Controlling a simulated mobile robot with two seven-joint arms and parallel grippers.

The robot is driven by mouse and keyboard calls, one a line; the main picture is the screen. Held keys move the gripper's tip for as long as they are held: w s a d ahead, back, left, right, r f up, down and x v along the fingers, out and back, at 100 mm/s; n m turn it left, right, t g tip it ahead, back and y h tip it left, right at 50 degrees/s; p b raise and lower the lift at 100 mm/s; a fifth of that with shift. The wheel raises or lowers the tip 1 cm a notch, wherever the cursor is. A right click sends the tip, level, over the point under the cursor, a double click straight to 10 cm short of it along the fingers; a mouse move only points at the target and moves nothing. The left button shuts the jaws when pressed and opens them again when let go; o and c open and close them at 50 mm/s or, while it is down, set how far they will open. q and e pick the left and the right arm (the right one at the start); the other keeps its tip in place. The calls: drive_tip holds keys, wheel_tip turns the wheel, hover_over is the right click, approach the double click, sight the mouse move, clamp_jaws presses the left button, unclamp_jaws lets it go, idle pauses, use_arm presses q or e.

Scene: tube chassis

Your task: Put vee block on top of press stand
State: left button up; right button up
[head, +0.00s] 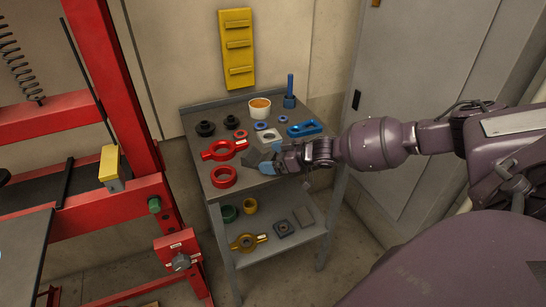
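A dark grey angular block (252,157), which looks like the vee block, is at the middle of the grey cart's top shelf. My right gripper (270,158) reaches in from the right, with its blue fingertips on either side of the block's right end. I cannot tell whether the fingers press on it or whether it is clear of the shelf. The press stand appears to be the red frame (108,85) at the left, with a dark flat bed (65,190). My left gripper is not in view.
A yellow block (110,166) sits on the red frame's near side. A floor gap separates frame and cart.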

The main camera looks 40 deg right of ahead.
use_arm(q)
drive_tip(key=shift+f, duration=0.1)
use_arm(e)
drive_tip(key=shift+r, duration=0.15)
drive_tip(key=p+v, duration=0.2)
drive_tip(key=v, duration=0.9)
drive_tip(key=s+a+f+m, duration=0.1)
drive_tip(key=s+a+f, duration=0.55)
drive_tip(key=a, duration=0.25)
drive_tip(key=s+a+f, duration=0.5)
drive_tip(key=a+f, duration=0.2)
drive_tip(key=a, duration=0.2)
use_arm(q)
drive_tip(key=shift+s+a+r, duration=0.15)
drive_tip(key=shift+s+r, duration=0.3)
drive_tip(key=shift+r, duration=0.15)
use_arm(e)
drive_tip(key=s+f+m+h, duration=0.3)
drive_tip(key=s+h, duration=0.4)
drive_tip(key=s, duration=0.3)
drive_tip(key=shift+f+m+g, duration=0.3)
drive_tip(key=shift+f+m, duration=0.05)
drive_tip(key=shift+m, duration=0.35)
